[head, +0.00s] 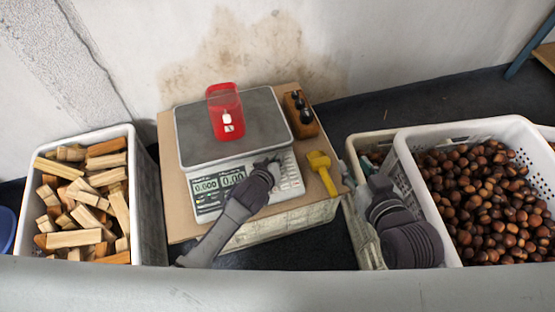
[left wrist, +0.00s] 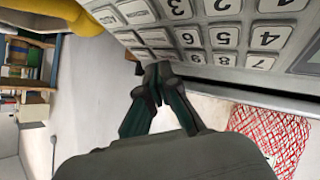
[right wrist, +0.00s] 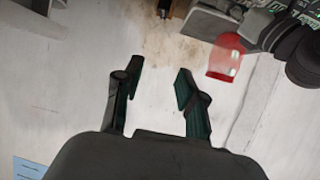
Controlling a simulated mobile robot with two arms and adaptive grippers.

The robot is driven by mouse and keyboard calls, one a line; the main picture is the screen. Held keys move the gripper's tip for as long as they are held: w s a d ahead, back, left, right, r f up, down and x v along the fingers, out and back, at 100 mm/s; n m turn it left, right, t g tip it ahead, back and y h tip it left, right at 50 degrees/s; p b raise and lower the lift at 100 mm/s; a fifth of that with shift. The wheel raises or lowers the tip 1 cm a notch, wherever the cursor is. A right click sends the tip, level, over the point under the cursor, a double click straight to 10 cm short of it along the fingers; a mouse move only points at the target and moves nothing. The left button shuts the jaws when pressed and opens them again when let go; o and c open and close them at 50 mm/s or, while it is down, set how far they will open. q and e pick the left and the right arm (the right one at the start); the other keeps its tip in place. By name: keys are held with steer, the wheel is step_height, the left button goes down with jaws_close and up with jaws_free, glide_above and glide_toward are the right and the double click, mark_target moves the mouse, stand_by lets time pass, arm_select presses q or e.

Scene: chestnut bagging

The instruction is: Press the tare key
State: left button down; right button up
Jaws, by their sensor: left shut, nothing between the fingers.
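The scale (head: 215,172) stands on a board, with a lit display (head: 219,182) and a keypad (head: 289,174) on its front. My left gripper (head: 268,165) is shut and empty over the keypad. In the left wrist view its fingertips (left wrist: 152,76) are at the edge of the keys (left wrist: 190,38), beside number keys. I cannot read which key is the tare key, nor tell whether the fingertips touch one. My right gripper (right wrist: 158,78) is open and empty, away from the scale.
A crate of wood pieces (head: 148,200) is at left. A crate of chestnuts (head: 412,165) is at right. A yellow tool (head: 323,172) and a wooden block with black knobs (head: 300,115) lie right of the scale. A red-white net bag (left wrist: 270,135) shows in the left wrist view.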

arm_select(q)
steer(key=shift+s+r+p, duration=0.1)
steer(key=shift+r+p, duration=0.3)
steer(key=shift+p, duration=0.05)
arm_select(e)
steer(key=shift+s+d+f+g+h, duration=0.25)
steer(key=shift+s+d+f+g, duration=0.1)
steer(key=shift+s+f+g, duration=0.4)
steer(key=shift+s+d+f+g+h, duration=0.3)
steer(key=shift+s+f+g, duration=0.35)
steer(key=shift+f, duration=0.2)
